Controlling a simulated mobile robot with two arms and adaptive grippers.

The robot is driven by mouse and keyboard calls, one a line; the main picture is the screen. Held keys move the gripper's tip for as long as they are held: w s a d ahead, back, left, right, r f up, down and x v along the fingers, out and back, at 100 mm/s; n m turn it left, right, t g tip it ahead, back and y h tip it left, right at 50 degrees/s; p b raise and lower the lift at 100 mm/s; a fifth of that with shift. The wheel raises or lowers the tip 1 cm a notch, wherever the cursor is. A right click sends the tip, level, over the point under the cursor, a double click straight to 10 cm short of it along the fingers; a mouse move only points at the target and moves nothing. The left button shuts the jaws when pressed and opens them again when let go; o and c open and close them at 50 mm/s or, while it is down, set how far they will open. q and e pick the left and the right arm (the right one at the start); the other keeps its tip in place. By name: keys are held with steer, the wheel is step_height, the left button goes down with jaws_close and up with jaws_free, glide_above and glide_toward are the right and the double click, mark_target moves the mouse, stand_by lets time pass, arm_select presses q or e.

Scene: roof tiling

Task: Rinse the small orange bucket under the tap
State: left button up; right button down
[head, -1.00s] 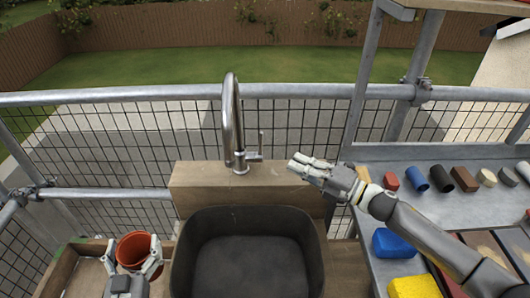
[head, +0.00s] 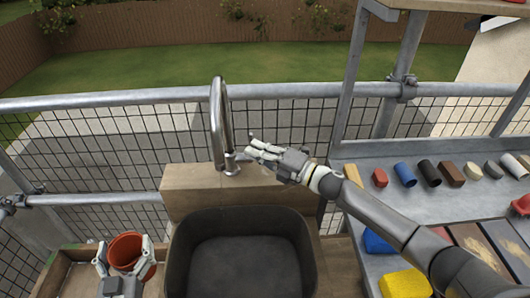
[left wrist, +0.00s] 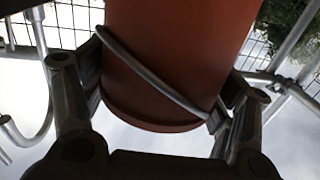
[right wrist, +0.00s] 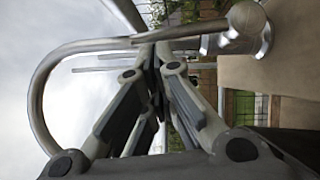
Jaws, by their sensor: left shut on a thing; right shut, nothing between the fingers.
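The small orange bucket (head: 126,249) is at the lower left in the head view, left of the sink. My left gripper (head: 126,259) is shut on it, with a finger on either side. In the left wrist view the bucket (left wrist: 175,60) fills the space between the fingers, its thin handle across it. The steel tap (head: 217,120) stands behind the dark sink (head: 243,265). My right gripper (head: 250,150) is shut and empty beside the tap's base, covering its lever. In the right wrist view the tap (right wrist: 40,95) curves beyond the closed fingers; contact cannot be told.
A wooden tray (head: 78,275) lies around and below the bucket. A metal shelf (head: 410,205) at right holds several coloured cylinders and blocks, a blue block (head: 378,242) and a yellow sponge (head: 405,284). A railing with mesh runs behind the sink. The sink basin is empty.

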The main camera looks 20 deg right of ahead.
stand_by(0.3)
arm_select(q)
steer(key=shift+w+d+f, duration=0.1)
steer(key=shift+w+f, duration=0.15)
steer(key=shift+w, duration=0.15)
steer(key=shift+d+r, duration=0.1)
steer(key=shift+s, duration=0.1)
arm_select(e)
steer(key=shift+w+d+r, duration=0.1)
steer(key=shift+w+r, duration=0.15)
steer(key=shift+w, duration=0.3)
steer(key=shift+w+d+r, duration=0.1)
steer(key=shift+w+r, duration=0.1)
steer(key=shift+w, duration=0.3)
